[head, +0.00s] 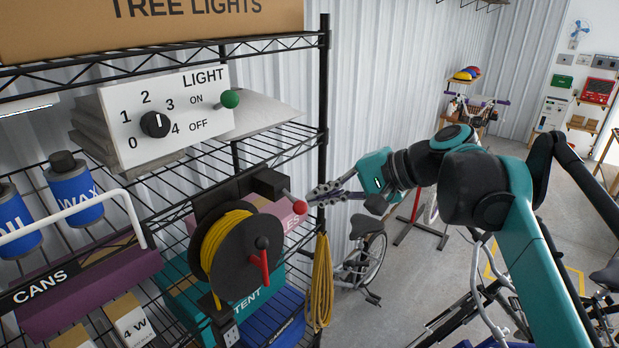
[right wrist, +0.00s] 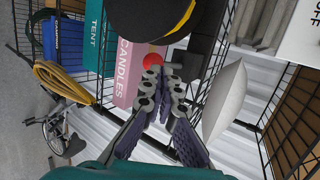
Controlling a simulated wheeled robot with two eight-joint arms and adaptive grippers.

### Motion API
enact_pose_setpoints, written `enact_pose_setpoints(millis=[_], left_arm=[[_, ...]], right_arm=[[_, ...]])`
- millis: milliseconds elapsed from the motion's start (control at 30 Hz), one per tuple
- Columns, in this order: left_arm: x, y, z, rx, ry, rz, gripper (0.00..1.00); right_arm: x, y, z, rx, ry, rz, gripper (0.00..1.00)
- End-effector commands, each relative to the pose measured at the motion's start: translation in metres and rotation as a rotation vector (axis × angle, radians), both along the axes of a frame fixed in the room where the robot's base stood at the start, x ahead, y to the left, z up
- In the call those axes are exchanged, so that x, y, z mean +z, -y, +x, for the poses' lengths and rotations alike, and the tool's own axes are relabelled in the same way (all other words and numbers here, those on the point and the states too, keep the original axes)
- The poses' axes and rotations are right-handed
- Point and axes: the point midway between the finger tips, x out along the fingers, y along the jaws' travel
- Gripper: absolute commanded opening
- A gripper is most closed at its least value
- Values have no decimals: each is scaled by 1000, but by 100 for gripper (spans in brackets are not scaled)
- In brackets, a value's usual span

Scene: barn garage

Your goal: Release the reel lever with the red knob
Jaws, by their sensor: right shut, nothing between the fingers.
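The red knob (head: 299,207) sits at the right end of the lever by the black housing (head: 270,185) of the cable reel (head: 245,255). The reel is black, wound with yellow cord, and hangs on the wire shelf. My right gripper (head: 318,193) is just right of the knob, its fingers shut and empty. In the right wrist view the knob (right wrist: 153,61) shows just beyond the fingertips (right wrist: 160,76), which hide part of it. I cannot tell whether they touch it. The lever's shaft is mostly hidden. My left gripper is not in view.
A red crank handle (head: 262,268) sticks out of the reel's face. Above is a light panel (head: 165,115) with a dial and green knob. A pink candles box (right wrist: 133,65) is behind the red knob. A yellow cord coil (head: 320,285) hangs at the shelf corner.

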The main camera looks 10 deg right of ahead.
Motion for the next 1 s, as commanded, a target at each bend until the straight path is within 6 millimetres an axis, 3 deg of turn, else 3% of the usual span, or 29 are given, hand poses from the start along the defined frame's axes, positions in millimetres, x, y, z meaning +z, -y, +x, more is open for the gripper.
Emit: enact_pose_setpoints(millis=[533,1000], left_arm=[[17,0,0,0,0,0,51],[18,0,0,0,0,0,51]], right_arm=[[19,0,0,2,-3,-1,0],[20,-1,0,2,-3,-2,0]])
